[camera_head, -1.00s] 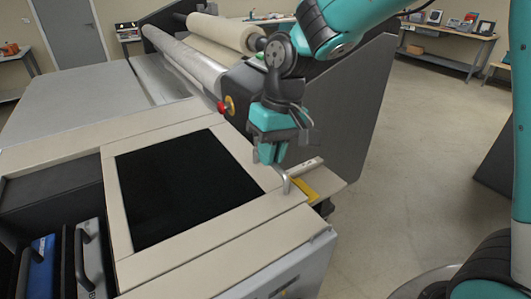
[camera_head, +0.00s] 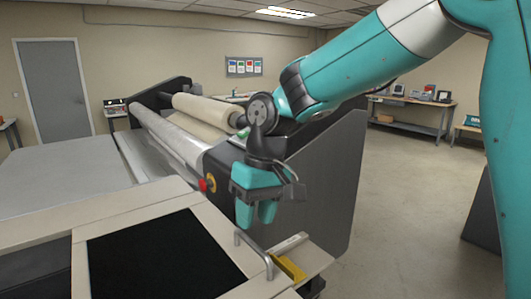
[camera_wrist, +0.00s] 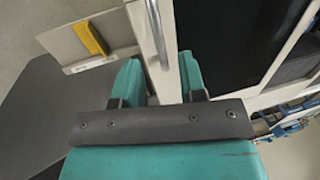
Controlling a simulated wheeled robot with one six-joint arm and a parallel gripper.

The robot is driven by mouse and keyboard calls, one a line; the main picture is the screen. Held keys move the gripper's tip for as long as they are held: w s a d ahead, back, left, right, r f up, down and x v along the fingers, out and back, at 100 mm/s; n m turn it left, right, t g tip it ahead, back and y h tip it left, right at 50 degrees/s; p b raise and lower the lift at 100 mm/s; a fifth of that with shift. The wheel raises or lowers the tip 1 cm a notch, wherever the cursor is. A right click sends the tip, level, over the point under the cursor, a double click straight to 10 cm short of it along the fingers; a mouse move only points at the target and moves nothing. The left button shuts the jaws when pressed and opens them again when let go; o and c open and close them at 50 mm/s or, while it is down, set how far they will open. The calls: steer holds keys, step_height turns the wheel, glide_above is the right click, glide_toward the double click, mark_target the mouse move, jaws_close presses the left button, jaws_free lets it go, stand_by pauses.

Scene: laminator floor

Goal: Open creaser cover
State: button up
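The creaser cover (camera_head: 165,258) appears to be the flat, dark panel in a pale frame at the lower left of the head view, lying level. It also shows in the wrist view (camera_wrist: 225,40). A metal bar handle (camera_head: 252,252) stands at the panel's right side; in the wrist view the handle (camera_wrist: 157,35) lies ahead of the gap between my fingertips. My gripper (camera_head: 257,218) points down near the handle, with its teal fingers apart. The fingers (camera_wrist: 160,78) show a gap with nothing held between them. I cannot tell whether they touch the handle.
A yellow piece (camera_head: 288,268) lies beside the handle on the pale top. A red knob (camera_head: 208,183) and the laminator's dark side panel (camera_head: 325,185) stand behind my gripper. Pale rollers (camera_head: 205,115) are farther back.

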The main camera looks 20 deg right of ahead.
step_height(320, 180, up, 13)
steer(key=d+p, duration=0.1)
steer(key=d, duration=0.1)
steer(key=shift+w+d+p, duration=0.25)
steer(key=shift+w+p, duration=0.05)
steer(key=shift+p, duration=0.05)
